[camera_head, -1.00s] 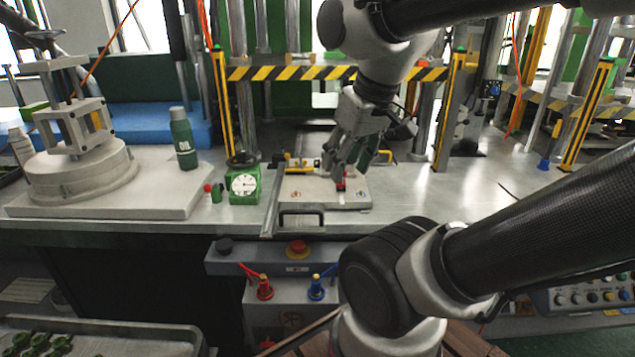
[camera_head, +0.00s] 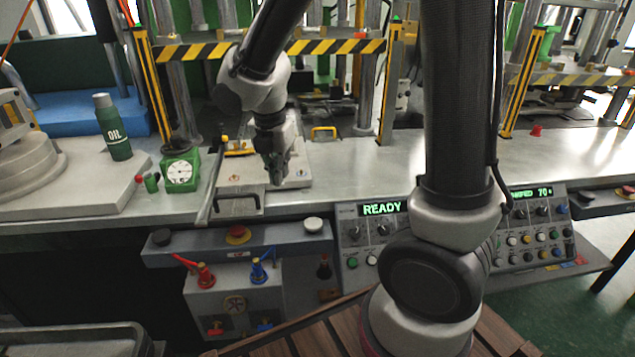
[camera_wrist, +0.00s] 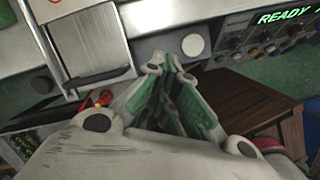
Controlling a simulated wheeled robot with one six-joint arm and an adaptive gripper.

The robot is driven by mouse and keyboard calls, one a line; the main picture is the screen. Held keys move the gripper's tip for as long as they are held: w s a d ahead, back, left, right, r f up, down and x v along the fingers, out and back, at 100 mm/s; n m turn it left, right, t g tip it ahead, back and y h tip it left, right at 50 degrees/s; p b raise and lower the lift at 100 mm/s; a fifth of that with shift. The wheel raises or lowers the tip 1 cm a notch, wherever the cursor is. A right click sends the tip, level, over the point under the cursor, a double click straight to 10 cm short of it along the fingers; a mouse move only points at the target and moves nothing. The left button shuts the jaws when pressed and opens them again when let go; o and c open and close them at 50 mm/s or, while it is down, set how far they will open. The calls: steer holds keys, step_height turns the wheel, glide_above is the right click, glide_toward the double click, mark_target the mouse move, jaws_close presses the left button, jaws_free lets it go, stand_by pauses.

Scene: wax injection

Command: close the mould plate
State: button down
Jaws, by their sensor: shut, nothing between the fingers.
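The mould's flat pale plate (camera_head: 232,183) lies on the bench below the press, with a dark handle (camera_head: 237,206) at its front. The plate and handle (camera_wrist: 97,76) also show at the upper left of the wrist view. My gripper (camera_head: 276,180) points down over the plate's right part in the head view. It hides some of the plate and what stands behind it. In the wrist view my gripper's fingertips (camera_wrist: 163,68) are together, with nothing held. I cannot tell whether they touch the plate.
A green dial gauge (camera_head: 181,172) and an oil bottle (camera_head: 113,128) stand to the left. A yellow handle (camera_head: 324,133) is behind, right of my gripper. A control bar with a red button (camera_head: 237,234) runs along the front. The bench on the right is mostly clear.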

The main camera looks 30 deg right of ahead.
steer(key=w+f+n, duration=0.1)
steer(key=f+n, duration=0.1)
steer(key=f, duration=0.1)
steer(key=w+f+n, duration=0.1)
steer(key=f+n, duration=0.1)
steer(key=f, duration=0.1)
steer(key=w+d+f+n, duration=0.1)
steer(key=w+f+n, duration=0.1)
steer(key=f, duration=0.1)
steer(key=shift+f+t, duration=0.2)
steer(key=shift+t, duration=0.2)
steer(key=w, duration=0.2)
steer(key=shift+w+d+r, duration=0.2)
steer(key=shift+w+d, duration=0.3)
steer(key=shift+w, duration=0.4)
